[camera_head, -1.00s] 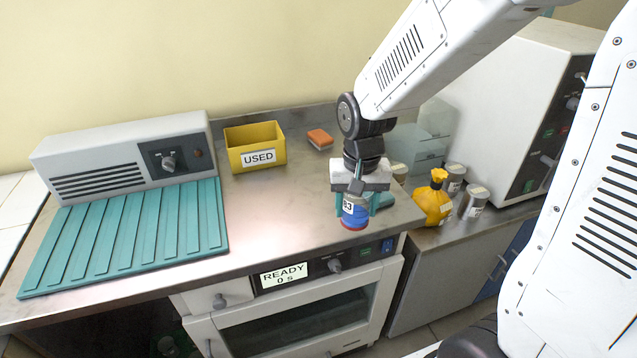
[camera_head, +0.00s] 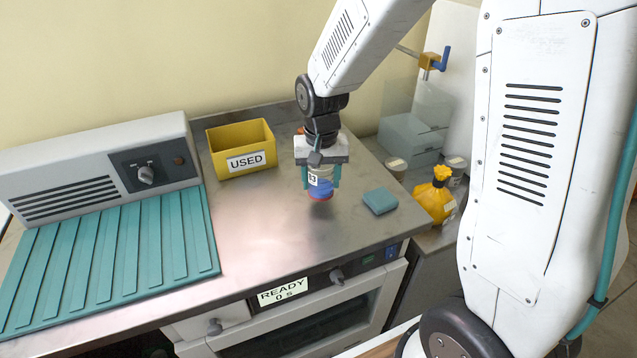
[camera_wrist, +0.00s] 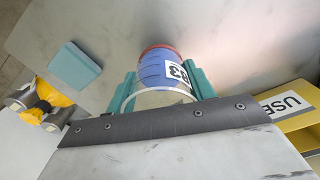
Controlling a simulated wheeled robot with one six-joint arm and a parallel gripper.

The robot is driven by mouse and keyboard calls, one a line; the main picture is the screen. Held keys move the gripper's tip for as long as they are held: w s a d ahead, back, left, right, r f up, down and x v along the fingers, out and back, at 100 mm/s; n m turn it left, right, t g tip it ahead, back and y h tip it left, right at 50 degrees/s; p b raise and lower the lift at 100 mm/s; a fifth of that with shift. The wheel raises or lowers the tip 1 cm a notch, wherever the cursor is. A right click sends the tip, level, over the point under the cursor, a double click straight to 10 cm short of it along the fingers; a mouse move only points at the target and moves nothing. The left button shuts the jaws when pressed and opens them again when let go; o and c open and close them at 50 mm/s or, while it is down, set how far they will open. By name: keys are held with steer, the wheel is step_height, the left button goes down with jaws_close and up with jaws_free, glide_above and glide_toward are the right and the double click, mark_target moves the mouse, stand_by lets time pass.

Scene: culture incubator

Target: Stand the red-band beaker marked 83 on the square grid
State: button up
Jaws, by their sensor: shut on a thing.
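The beaker marked 83 (camera_head: 320,186) has a blue body and a red band at its lower end. My gripper (camera_head: 321,178) is shut on it, with a teal finger on each side, and holds it upright over the steel counter. In the wrist view the beaker (camera_wrist: 163,70) sits between the two fingers (camera_wrist: 163,88), its 83 label partly covered by the right finger. The square grid cannot be made out in these frames.
A yellow USED bin (camera_head: 240,150) stands at the back. A teal ribbed mat (camera_head: 110,250) lies before a grey unit (camera_head: 100,170) at left. A teal block (camera_head: 380,201) lies to the right. A yellow bag (camera_head: 436,198) stands beyond the counter edge. The middle counter is clear.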

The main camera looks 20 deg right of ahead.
steer(key=shift+d+f, duration=0.15)
steer(key=shift+f, duration=1.1)
steer(key=shift+f, duration=0.1)
steer(key=o, duration=1)
